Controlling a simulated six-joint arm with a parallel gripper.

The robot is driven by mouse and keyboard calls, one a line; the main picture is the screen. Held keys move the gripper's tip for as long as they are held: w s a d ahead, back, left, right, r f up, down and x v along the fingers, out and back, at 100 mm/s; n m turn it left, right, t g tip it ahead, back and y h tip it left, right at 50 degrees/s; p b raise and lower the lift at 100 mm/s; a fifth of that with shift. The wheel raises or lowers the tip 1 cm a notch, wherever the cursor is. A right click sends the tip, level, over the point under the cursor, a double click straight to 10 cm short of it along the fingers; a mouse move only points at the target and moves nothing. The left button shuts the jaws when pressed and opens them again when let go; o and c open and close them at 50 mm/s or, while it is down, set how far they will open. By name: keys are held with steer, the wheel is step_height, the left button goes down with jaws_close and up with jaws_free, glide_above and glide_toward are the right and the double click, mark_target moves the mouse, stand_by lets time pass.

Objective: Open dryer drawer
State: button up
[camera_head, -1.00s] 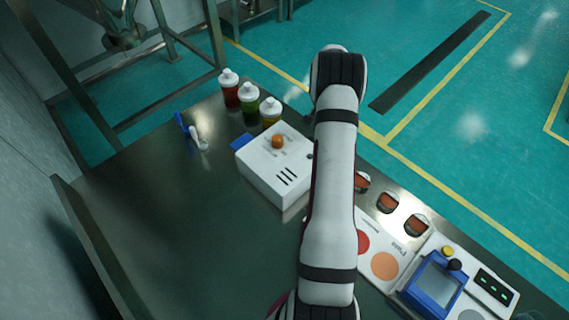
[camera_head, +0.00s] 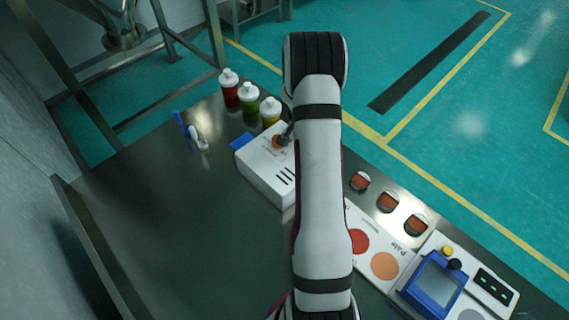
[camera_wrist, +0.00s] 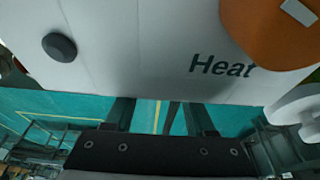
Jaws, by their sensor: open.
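The dryer is a white box (camera_head: 262,180) with slots in one face. It stands on the dark table. On its top is an orange knob (camera_head: 278,142), partly covered by my arm's end. In the wrist view the white surface (camera_wrist: 130,55) fills the upper part, with the word "Heat", an orange dial (camera_wrist: 280,35) and a round black knob (camera_wrist: 60,47). I cannot make out the drawer's edges. My gripper (camera_wrist: 163,108) is open and empty, its two dark fingers pointing up at the white surface. I cannot tell whether they touch it.
Three white-capped bottles, red (camera_head: 230,93), green (camera_head: 249,108) and yellow (camera_head: 270,114), stand behind the dryer. Several small cups and a blue-framed device (camera_head: 435,285) are at right. The table's left part is bare.

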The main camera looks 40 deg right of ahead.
steer(key=c, duration=0.8)
steer(key=shift+d, duration=2)
steer(key=shift+c, duration=0.2)
steer(key=shift+d, duration=0.1)
steer(key=shift+d, duration=1.95)
